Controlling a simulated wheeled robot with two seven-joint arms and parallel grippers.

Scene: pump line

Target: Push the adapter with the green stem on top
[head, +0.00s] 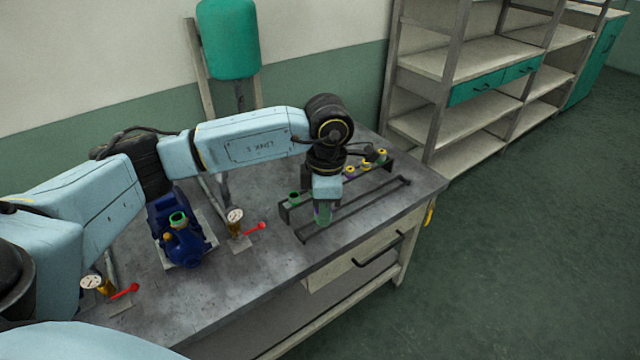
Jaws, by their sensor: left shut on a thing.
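My left gripper (326,193) points down over the rack (290,215) on the bench. It is shut on an adapter (323,214) that shows greenish with a bit of purple below the fingers; the gripper hides its upper part. An adapter with a green top (294,198) stands in the rack just left of the gripper. Several adapters with yellow tops (349,170) stand in the rack behind and right of the gripper. A blue pump (184,246) with a green ring (178,219) on top sits left on the bench. My right gripper is out of view.
A gauge (235,215) with a red lever stands between pump and rack; another gauge (92,283) is at front left. A teal tank (228,40) stands behind the bench (245,290), shelves (470,60) at right. The bench's front middle is clear.

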